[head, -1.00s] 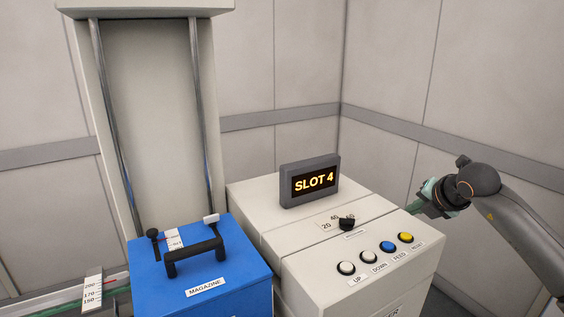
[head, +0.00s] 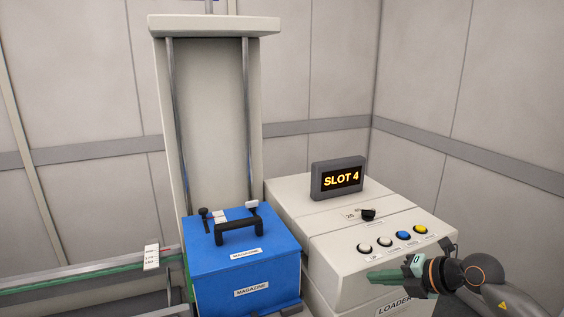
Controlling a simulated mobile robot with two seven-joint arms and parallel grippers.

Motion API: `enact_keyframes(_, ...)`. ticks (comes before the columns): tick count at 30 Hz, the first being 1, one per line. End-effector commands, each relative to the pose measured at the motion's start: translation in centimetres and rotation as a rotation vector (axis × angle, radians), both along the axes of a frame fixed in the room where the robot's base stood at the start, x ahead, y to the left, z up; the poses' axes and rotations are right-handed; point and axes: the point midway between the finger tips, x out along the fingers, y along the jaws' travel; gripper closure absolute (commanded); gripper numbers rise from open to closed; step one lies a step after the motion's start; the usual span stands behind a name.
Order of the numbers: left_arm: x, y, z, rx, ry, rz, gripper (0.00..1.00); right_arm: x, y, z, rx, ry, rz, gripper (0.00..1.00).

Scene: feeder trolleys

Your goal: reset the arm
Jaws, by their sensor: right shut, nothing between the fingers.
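My right gripper (head: 385,276) comes in from the lower right of the head view. Its green fingers are shut and empty, pointing left. They show in front of the front face of the cream loader box (head: 337,262), below its row of buttons; I cannot tell whether they touch it. My right arm (head: 478,274) runs from the gripper to the bottom right corner. My left gripper is not in view.
The loader carries a display (head: 338,178) reading SLOT 4, a black knob (head: 368,214) and white, blue and yellow buttons. A blue magazine (head: 215,275) with a black handle stands left of it, before a tall cream column (head: 212,120). A green rail (head: 80,282) runs left.

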Motion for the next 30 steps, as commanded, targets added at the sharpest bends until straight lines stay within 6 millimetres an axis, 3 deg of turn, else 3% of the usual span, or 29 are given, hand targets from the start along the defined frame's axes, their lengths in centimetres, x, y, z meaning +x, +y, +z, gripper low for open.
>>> enact_keyframes(1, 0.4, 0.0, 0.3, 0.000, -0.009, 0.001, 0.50, -1.7, 3.3, -1.4, 0.126, 0.013, 0.048, 1.00)
enact_keyframes(3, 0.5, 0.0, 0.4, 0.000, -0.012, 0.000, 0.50, -3.6, 6.8, -2.0, 0.313, 0.015, 0.078, 1.00)
enact_keyframes(6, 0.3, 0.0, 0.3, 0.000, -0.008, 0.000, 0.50, -5.9, 10.0, -2.4, 0.579, 0.027, 0.053, 1.00)
enact_keyframes(9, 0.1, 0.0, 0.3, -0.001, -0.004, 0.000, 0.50, -7.6, 11.0, -2.9, 0.827, 0.053, -0.055, 1.00)
enact_keyframes(14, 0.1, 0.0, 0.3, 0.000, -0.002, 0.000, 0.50, -9.8, 9.4, -6.2, 1.143, 0.142, -0.370, 1.00)
enact_keyframes(17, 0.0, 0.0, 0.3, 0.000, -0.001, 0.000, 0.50, -11.9, 7.3, -10.4, 1.272, 0.236, -0.628, 1.00)
enact_keyframes(20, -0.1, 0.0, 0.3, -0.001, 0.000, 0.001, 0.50, -15.4, 5.4, -15.7, 1.343, 0.366, -0.912, 1.00)
enact_keyframes(24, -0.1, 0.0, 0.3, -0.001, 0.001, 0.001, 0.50, -22.0, 4.1, -22.6, 1.354, 0.573, -1.258, 1.00)
enact_keyframes(27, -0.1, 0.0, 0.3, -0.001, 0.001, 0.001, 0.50, -26.2, 4.0, -25.7, 1.335, 0.698, -1.420, 1.00)
enact_keyframes(30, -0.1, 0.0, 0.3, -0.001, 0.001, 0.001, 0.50, -29.1, 4.2, -27.3, 1.315, 0.783, -1.516, 1.00)
